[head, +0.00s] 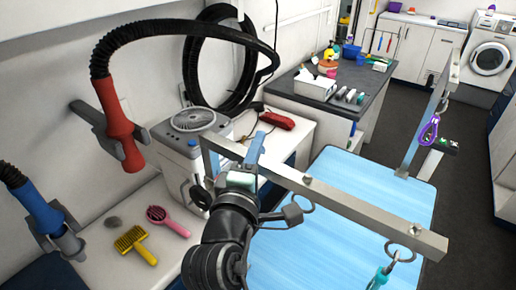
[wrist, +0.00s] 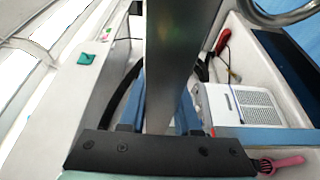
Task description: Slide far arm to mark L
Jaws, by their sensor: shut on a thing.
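A grey metal grooming arm (head: 345,213) runs as a long bar above the blue table top (head: 340,170), with rings hanging from it. Its left end bends down beside the white machine. My gripper (head: 252,155) is at this arm near its left end, shut on its metal. In the wrist view the bar (wrist: 178,50) rises between the blue fingers of my gripper (wrist: 165,115). A second metal arm (head: 428,120) stands at the table's right side, with a purple loop beside it. I cannot make out a mark L in either view.
A white machine (head: 188,150) stands left of my gripper, with a pink brush (head: 168,220) and a yellow brush (head: 134,243) on the counter. Red and blue hoses hang at the left. A dark-topped cabinet (head: 322,92) stands behind the table. Floor is clear at the right.

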